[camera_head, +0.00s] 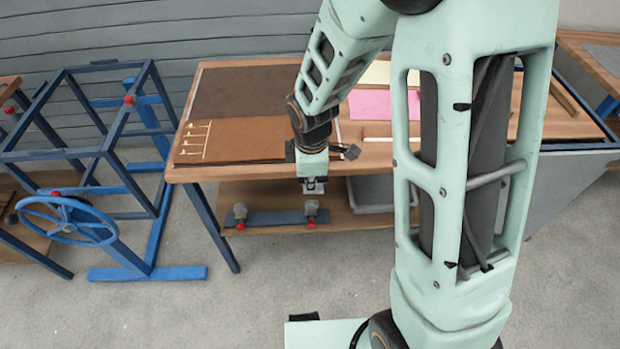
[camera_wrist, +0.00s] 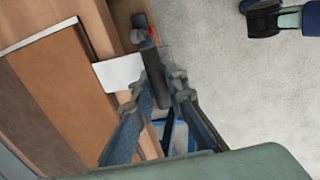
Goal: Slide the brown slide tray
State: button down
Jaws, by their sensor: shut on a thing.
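The brown slide tray (camera_head: 240,141) lies flat on the wooden table at its front left, with pale line marks on its left part. It also shows in the wrist view (camera_wrist: 73,92), running up the left side. A white tab (camera_wrist: 119,72) sits at its edge near the table's front edge. My gripper (camera_wrist: 161,92) is shut on a dark grey upright bar, seemingly a handle beside the tab. How the bar joins the tray is hidden by the fingers. In the head view my wrist hangs over the table's front edge and hides the grip.
Pink (camera_head: 371,104) and pale yellow sheets lie right of the tray. A lower shelf holds a blue bar (camera_head: 275,218) with red-knobbed clamps and a grey bin (camera_head: 375,195). A blue frame with a handwheel (camera_head: 70,220) stands at left. Floor in front is clear.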

jog(key=c, duration=1.9)
grip_release()
jog(key=shift+s, duration=0.3)
jog(key=shift+r, duration=0.65)
notch_tip(320, 180, up, 10)
jog(key=s, duration=0.2)
jog(key=shift+r, duration=0.25)
jog(key=shift+s, duration=0.1)
